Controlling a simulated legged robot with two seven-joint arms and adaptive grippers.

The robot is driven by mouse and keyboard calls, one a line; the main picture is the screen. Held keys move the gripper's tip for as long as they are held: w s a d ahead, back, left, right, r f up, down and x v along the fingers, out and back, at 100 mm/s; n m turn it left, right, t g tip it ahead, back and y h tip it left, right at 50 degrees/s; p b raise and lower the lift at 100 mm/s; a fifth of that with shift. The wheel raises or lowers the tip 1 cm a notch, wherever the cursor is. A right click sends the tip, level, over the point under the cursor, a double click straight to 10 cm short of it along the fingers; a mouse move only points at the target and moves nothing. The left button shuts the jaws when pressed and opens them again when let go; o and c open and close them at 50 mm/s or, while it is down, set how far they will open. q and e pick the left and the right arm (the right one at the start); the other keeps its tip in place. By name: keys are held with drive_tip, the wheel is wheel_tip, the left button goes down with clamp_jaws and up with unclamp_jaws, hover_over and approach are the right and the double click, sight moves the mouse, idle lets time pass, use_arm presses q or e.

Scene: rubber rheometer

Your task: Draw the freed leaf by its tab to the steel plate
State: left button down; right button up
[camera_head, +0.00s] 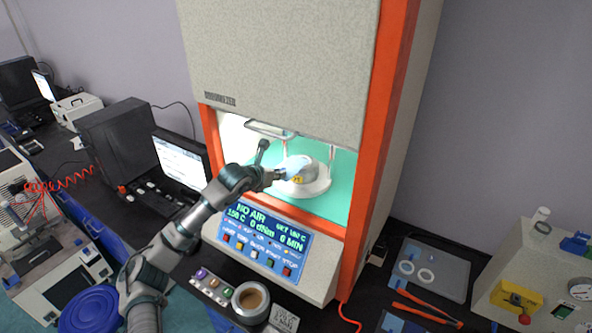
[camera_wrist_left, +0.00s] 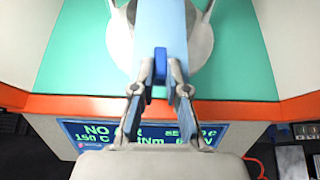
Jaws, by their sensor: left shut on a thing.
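The leaf is a pale blue strip (camera_wrist_left: 163,22) with a darker blue tab (camera_wrist_left: 160,62) in the left wrist view. In the head view the leaf (camera_head: 294,166) lies over the round pale die (camera_head: 312,187) inside the machine's opening. My left gripper (camera_head: 275,175) reaches in at the front of the die; in the wrist view (camera_wrist_left: 161,75) its fingers are shut on the tab, one on each side. A flat grey plate (camera_head: 453,284), which looks like the steel plate, lies on the bench at right with two white rings on it. My right gripper is out of view.
The orange-framed machine (camera_head: 383,120) surrounds the opening, with a lit control panel (camera_head: 262,240) below it. A tan-filled cup (camera_head: 250,300) stands in front. Orange-handled tools (camera_head: 425,308) lie near the grey plate, and a beige box (camera_head: 545,285) stands right of it.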

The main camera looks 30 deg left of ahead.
use_arm(q)
drive_tip(key=s+a+b, duration=0.1)
drive_tip(key=s+b, duration=1)
drive_tip(key=s, duration=0.4)
drive_tip(key=shift+s, duration=0.25)
idle(0.8)
drive_tip(key=shift+a, duration=0.1)
